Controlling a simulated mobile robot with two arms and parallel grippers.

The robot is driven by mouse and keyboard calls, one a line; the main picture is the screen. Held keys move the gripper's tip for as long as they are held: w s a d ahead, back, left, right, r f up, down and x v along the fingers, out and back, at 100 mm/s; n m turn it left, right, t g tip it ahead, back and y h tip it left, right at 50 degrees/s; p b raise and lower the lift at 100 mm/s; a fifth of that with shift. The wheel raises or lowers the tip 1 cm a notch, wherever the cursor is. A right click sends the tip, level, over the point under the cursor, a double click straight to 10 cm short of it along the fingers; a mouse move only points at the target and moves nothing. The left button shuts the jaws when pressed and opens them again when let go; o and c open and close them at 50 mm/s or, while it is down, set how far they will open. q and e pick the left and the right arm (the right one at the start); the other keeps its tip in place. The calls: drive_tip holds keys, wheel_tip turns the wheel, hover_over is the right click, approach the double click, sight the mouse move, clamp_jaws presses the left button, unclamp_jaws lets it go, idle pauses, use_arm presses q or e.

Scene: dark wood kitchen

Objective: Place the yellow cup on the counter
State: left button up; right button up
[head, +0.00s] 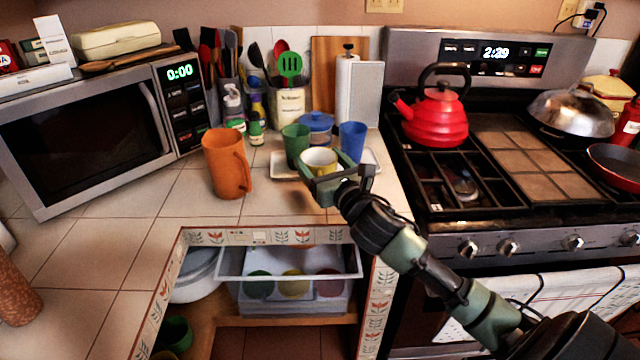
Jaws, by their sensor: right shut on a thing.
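The yellow cup (319,160) is in the head view, above the tiled counter (180,195) near its front right corner. It is upright, with its white inside showing. My right gripper (328,175) comes in from the lower right and is shut on the yellow cup; its jaws hide the cup's lower part. I cannot tell whether the cup touches the surface under it. My left gripper is not in view.
A green cup (296,144) and a blue cup (352,141) stand close behind on a white tray (372,158). An orange pitcher (226,163) stands to the left. The stove with a red kettle (436,118) is at the right. An open drawer (290,262) is below.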

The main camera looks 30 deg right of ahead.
wheel_tip(320, 180, down, 5)
drive_tip(key=shift+f+b, duration=0.1)
drive_tip(key=shift+b, duration=0.3)
drive_tip(key=o, duration=1.6)
drive_tip(key=shift+o, duration=0.2)
drive_tip(key=s+a+p, duration=0.1)
drive_tip(key=s+a, duration=0.1)
drive_tip(key=s, duration=1)
drive_tip(key=shift+p, duration=0.35)
